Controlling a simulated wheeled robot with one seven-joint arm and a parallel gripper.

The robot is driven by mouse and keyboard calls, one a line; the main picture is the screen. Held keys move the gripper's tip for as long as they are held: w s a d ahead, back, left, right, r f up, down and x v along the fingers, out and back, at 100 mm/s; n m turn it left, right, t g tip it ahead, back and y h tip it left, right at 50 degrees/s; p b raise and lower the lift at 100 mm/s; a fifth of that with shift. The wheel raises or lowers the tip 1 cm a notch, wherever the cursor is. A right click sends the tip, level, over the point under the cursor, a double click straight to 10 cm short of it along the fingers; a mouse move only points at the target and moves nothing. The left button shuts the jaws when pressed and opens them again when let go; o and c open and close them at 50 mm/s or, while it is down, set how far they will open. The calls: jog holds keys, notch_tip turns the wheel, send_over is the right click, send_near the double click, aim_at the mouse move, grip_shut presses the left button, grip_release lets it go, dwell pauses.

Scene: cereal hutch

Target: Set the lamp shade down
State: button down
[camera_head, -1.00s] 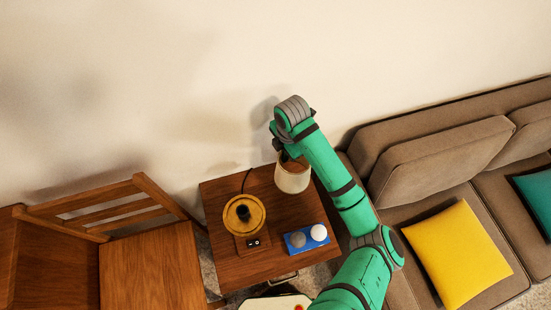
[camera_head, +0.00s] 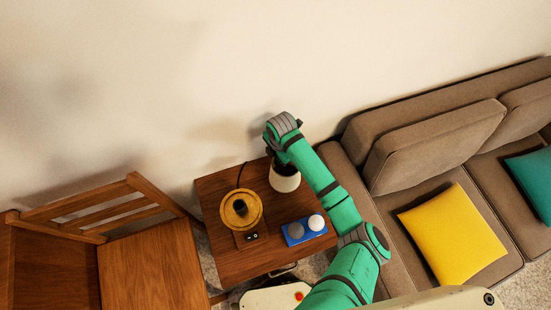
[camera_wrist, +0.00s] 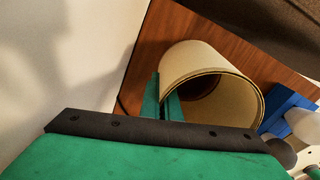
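The lamp shade (camera_head: 286,183) is a cream, open-ended cylinder at the back right of the wooden side table. It also shows in the wrist view (camera_wrist: 195,58), where I look into its open top. My gripper (camera_head: 274,158) is at the shade's back left rim. In the wrist view its green fingers (camera_wrist: 163,100) are closed on the shade's wall, one outside and one inside. The shade looks upright and at or very near the tabletop; contact underneath is hidden. The lamp base (camera_head: 241,209), round and yellow with a dark centre, stands to its left.
The side table (camera_head: 222,263) also holds a blue tray (camera_head: 295,241) with a grey ball and a white ball (camera_head: 316,222), in front of the shade. A wooden chair (camera_head: 150,265) stands left, a brown sofa (camera_head: 425,150) right. The wall is close behind.

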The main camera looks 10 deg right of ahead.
jog(key=shift+f, duration=0.3)
jog(key=c, duration=2)
grip_release()
jog(key=shift+r, duration=0.1)
notch_tip(320, 180, up, 12)
jog(key=shift+s+d+r, duration=0.15)
jog(key=shift+s+d, duration=0.1)
jog(key=shift+s, duration=0.15)
jog(key=shift+w, duration=0.1)
